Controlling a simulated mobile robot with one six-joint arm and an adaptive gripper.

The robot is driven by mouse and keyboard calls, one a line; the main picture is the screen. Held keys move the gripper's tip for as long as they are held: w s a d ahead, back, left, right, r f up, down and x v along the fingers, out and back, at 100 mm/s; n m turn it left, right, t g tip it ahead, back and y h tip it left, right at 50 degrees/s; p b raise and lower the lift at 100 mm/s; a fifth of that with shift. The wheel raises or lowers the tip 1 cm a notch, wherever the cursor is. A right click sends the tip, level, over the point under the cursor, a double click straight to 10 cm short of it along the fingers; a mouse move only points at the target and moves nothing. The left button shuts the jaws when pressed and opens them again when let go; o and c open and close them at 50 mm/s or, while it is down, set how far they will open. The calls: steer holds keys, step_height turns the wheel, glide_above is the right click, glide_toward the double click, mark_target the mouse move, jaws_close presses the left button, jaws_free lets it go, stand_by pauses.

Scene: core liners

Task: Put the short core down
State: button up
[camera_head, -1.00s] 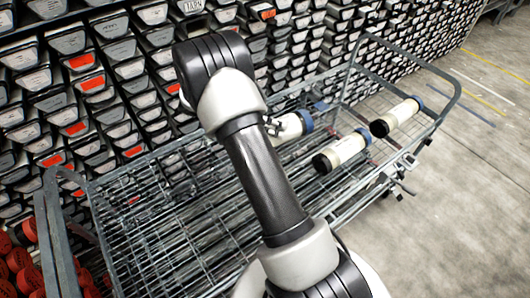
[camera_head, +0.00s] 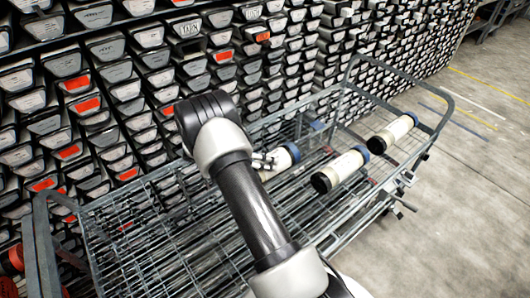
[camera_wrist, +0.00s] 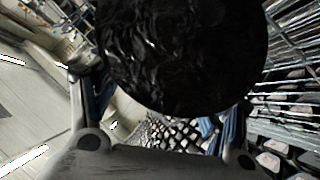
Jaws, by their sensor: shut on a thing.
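My gripper (camera_head: 264,161) is over the wire cart in the head view, shut on a cream core with a blue end cap (camera_head: 283,157). The arm and gripper hide the near end of this core. I cannot tell whether it touches the cart's mesh. In the wrist view a dark round end (camera_wrist: 185,50) fills the upper middle, close to the camera, with my gripper's fingers (camera_wrist: 165,140) below it. Two other cream cores, each with a black end and a blue end, lie on the cart: one in the middle (camera_head: 345,168) and one farther right (camera_head: 394,133).
The wire cart (camera_head: 130,235) has a raised tubular rail at each end. Its left part is empty mesh. A wall of stacked core trays (camera_head: 120,90) stands close behind it. Bare concrete floor (camera_head: 470,200) lies to the right.

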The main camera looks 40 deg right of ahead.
steer(key=shift+f+b, duration=0.5)
steer(key=shift+f, duration=2.35)
steer(key=shift+f, duration=0.15)
steer(key=o, duration=2)
steer(key=shift+o, duration=0.2)
